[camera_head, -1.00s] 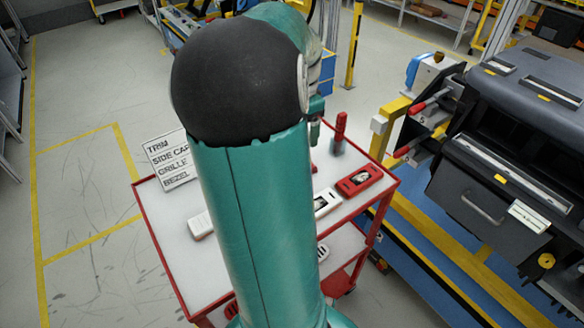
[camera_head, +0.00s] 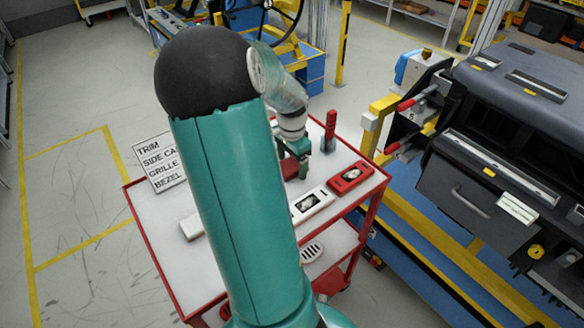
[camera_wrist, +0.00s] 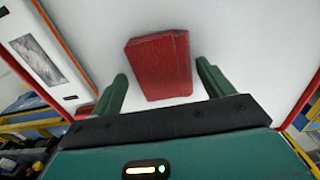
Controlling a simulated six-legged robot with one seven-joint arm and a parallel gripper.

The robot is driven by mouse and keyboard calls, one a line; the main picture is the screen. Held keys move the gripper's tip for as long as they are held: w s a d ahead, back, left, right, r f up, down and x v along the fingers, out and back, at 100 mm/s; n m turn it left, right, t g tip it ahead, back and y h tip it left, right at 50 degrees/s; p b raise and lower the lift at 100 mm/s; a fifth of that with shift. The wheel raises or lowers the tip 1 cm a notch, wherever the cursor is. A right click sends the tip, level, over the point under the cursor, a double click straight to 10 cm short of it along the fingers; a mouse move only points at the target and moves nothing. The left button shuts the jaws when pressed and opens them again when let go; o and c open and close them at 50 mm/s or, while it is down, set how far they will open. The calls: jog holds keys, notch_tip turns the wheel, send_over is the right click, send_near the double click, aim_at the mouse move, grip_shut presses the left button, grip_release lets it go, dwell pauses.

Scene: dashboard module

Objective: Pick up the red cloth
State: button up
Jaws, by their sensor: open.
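The red cloth (camera_wrist: 159,66) is a folded, block-like piece on the white cart top in the wrist view. It lies between and a little beyond the two green fingers of my gripper (camera_wrist: 160,88), which are spread apart with nothing between their tips touching it. In the head view my gripper (camera_head: 302,165) hangs low over the cart's back part. A small red bit of the cloth (camera_head: 289,168) shows beside it; the rest is hidden behind my arm.
The red-framed cart (camera_head: 160,235) carries a sign (camera_head: 162,162), a white part (camera_head: 312,204), a red part (camera_head: 351,177) and an upright red-handled tool (camera_head: 329,131). The dark dashboard module (camera_head: 480,190) stands at right.

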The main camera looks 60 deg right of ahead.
aim_at(292, 165)
jog(key=shift+c, duration=0.4)
jog(key=c, duration=1.1)
jog(key=shift+o, duration=0.2)
jog(key=shift+r, duration=0.45)
notch_tip(292, 165, up, 2)
jog(key=shift+r, duration=0.1)
jog(key=s+a+r, duration=0.8)
jog(key=s+r, duration=0.2)
jog(key=s, duration=0.1)
jog(key=shift+a, duration=0.35)
